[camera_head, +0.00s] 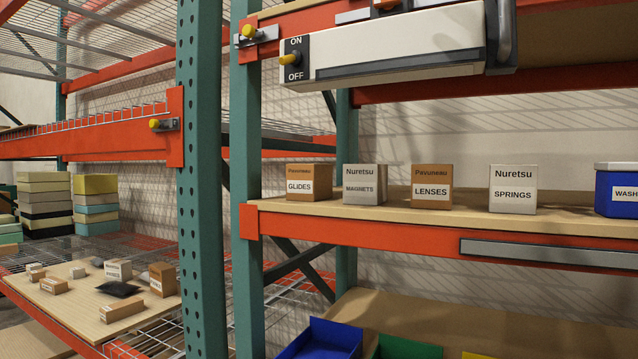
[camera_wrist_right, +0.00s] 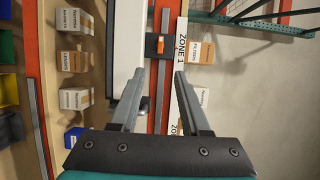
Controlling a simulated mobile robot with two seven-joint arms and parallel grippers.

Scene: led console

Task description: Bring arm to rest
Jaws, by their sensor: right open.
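The white console (camera_head: 385,50) is mounted under the upper shelf in the head view. The white casing (camera_wrist_right: 127,40) also shows in the right wrist view, partly behind a finger. My right gripper (camera_wrist_right: 160,73) is open there, with its fingers apart and nothing held between them. The head view shows no clear gripper, and my left gripper is not seen.
Labelled boxes, including GLIDES (camera_head: 309,182) and SPRINGS (camera_head: 513,190), stand on the middle shelf (camera_head: 420,216) with a blue bin (camera_head: 617,190). Green posts (camera_head: 203,180) frame the left rack. A ZONE 1 sign (camera_wrist_right: 182,45) lies near my right gripper's view.

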